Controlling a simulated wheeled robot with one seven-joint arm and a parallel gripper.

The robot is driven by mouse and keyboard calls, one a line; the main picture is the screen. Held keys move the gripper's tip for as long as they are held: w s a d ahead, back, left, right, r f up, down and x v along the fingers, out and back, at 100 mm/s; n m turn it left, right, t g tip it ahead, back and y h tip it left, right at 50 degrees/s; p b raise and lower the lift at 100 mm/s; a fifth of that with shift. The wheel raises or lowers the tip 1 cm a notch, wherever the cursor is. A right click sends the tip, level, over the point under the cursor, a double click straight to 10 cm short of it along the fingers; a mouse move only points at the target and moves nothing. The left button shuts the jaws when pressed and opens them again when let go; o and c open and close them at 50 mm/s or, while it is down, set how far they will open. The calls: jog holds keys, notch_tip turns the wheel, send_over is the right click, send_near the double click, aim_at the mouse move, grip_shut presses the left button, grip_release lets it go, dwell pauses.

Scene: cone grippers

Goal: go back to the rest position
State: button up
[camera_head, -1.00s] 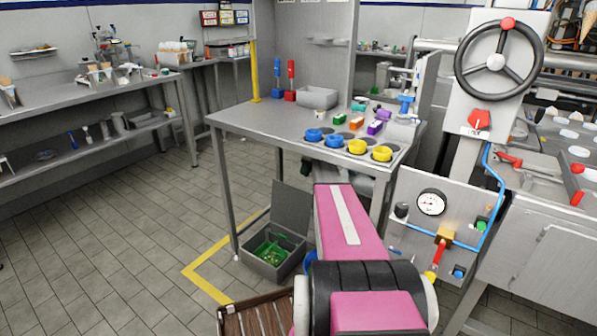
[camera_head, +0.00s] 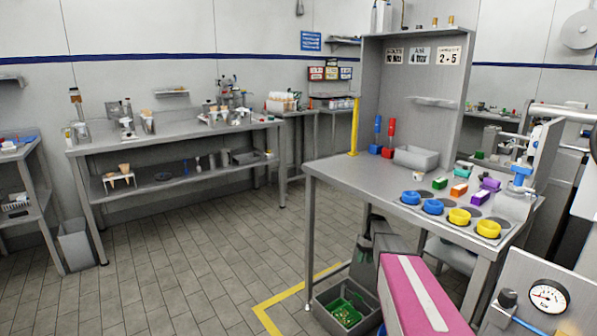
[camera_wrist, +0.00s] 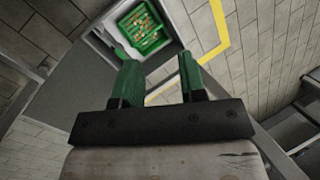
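My arm (camera_head: 412,295), with its pink link, reaches up from the lower right of the head view beside the steel workbench. My gripper (camera_wrist: 158,62) shows in the wrist view with two green fingers standing apart and nothing between them. It points down toward the floor, with a grey box (camera_wrist: 104,42) and the green tray (camera_wrist: 143,28) in it lying beyond the fingertips. In the head view the gripper is partly hidden behind the arm, close to the bench's front side.
The workbench (camera_head: 350,185) carries blue and yellow rings, coloured blocks and a grey bin (camera_head: 416,158). The box with the green tray (camera_head: 345,312) stands on the floor under it, inside a yellow line. A gauge panel (camera_head: 545,298) is at lower right.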

jog(key=s+a+r+m+t+h, duration=0.1)
jog(key=s+a+r, duration=0.1)
jog(key=s, duration=0.7)
jog(key=s+a+r+m+t+h, duration=0.1)
jog(key=s+a+r, duration=0.2)
jog(key=s, duration=0.7)
jog(key=s+a+r+m, duration=0.1)
jog(key=s+a+r, duration=0.1)
jog(key=s+a, duration=0.4)
jog(key=s, duration=0.3)
jog(key=shift+s+r+t+h, duration=0.25)
jog(key=shift+r+t+h, duration=0.1)
jog(key=shift+t+h, duration=0.05)
jog(key=shift+a, duration=0.1)
